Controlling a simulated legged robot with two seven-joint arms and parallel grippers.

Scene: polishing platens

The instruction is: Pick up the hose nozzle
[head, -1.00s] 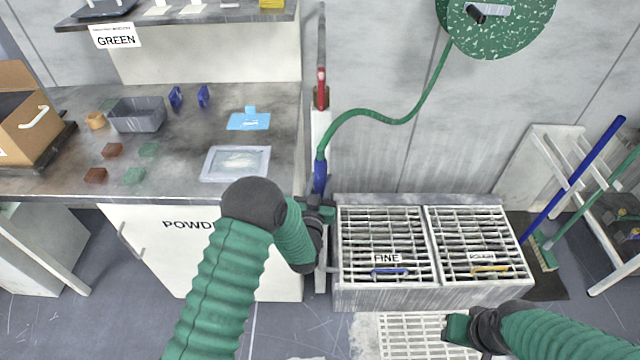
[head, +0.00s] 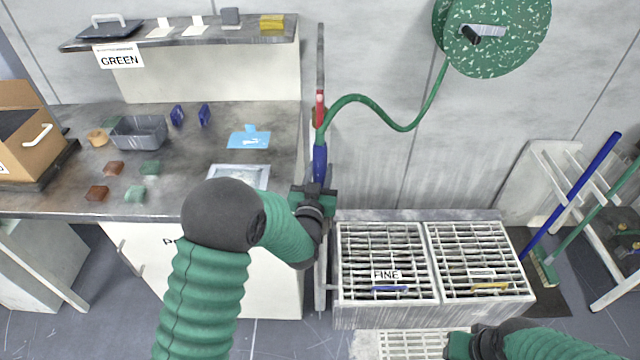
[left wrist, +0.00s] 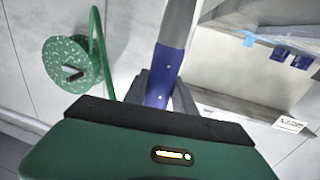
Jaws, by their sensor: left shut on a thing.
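The blue hose nozzle (head: 320,162) hangs upright by the right end of the workbench, below the green hose (head: 384,108). My left gripper (head: 316,188) is at the nozzle's lower part and is shut on it. In the left wrist view the blue nozzle (left wrist: 164,75) stands between the dark fingers, with a grey section above it.
The hose runs to a speckled green reel (head: 525,35) on the wall. A sink with FINE grate (head: 385,240) and a second grate (head: 470,240) lies right of the nozzle. The workbench (head: 200,150) holds a grey bin (head: 140,132) and several blocks. Blue-handled brush (head: 570,190) leans at right.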

